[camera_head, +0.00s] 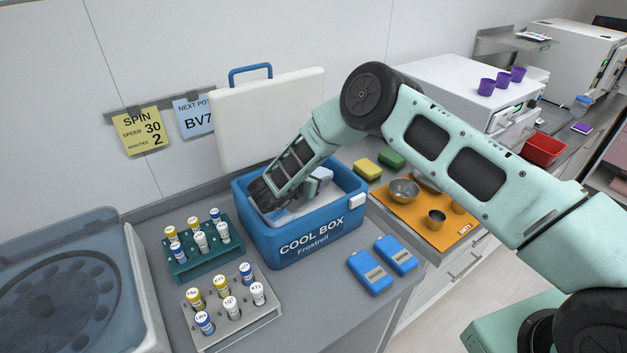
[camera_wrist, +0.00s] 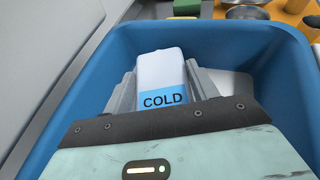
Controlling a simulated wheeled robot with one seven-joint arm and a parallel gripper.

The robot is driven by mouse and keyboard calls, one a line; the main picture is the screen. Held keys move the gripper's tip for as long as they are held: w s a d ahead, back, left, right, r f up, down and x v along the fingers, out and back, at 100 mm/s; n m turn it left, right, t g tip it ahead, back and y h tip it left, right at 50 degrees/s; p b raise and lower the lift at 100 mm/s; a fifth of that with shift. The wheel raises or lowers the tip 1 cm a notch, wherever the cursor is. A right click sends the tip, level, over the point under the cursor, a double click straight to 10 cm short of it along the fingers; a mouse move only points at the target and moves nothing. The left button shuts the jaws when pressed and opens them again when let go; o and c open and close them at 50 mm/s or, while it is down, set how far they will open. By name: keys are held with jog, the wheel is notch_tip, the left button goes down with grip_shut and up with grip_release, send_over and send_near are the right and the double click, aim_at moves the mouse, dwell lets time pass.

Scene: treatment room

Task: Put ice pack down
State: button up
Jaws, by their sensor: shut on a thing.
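My gripper (camera_head: 272,192) reaches down inside the open blue cool box (camera_head: 297,245). In the wrist view, my gripper (camera_wrist: 160,82) is shut on a white ice pack (camera_wrist: 160,66) with a blue band marked COLD. One finger is on each side of it, and the pack is within the walls of the cool box (camera_wrist: 240,45). Whether the pack touches the box floor cannot be told. In the head view my gripper and wrist hide much of the box inside.
The white lid (camera_head: 262,115) stands open behind the box. Two blue packs (camera_head: 370,273) (camera_head: 396,254) lie on the counter at the right. A green tube rack (camera_head: 205,262) and a grey tube rack (camera_head: 245,318) stand left and front. An orange mat (camera_head: 425,228) holds bowls.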

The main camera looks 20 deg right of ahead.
jog(key=shift+f+p, duration=0.3)
jog(key=shift+f, duration=1)
jog(key=o, duration=1.1)
jog(key=shift+f, duration=0.1)
